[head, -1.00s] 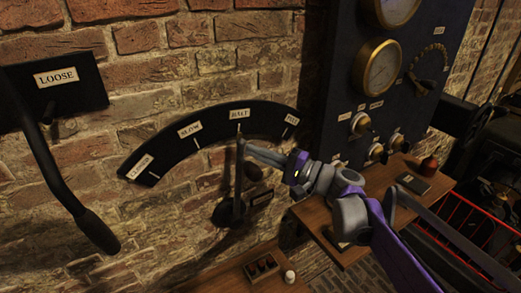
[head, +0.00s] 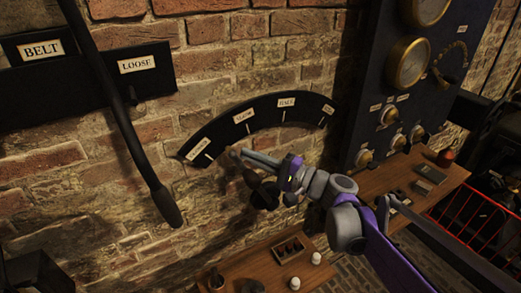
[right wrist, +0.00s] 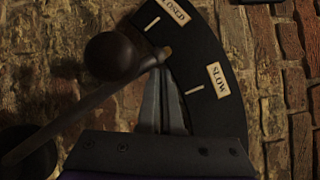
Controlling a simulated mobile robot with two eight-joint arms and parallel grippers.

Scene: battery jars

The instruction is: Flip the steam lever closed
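The steam lever (right wrist: 75,112) is a dark arm with a round dark knob (right wrist: 112,57). In the right wrist view its tip lies between the CLOSED and SLOW marks of the curved black scale (right wrist: 215,115), nearer CLOSED. In the head view the scale (head: 265,112) is on the brick wall, and the lever is largely hidden behind my gripper. My right gripper (head: 238,153) has its fingers together at the lever's tip. In the right wrist view the fingers (right wrist: 160,75) lie against or just beside the lever; contact is hard to tell. My left gripper is not in view.
A long dark belt lever (head: 145,165) hangs at the left beside BELT and LOOSE plates. A dark gauge panel (head: 385,100) stands at the right. Wooden shelves (head: 255,262) with small items lie below.

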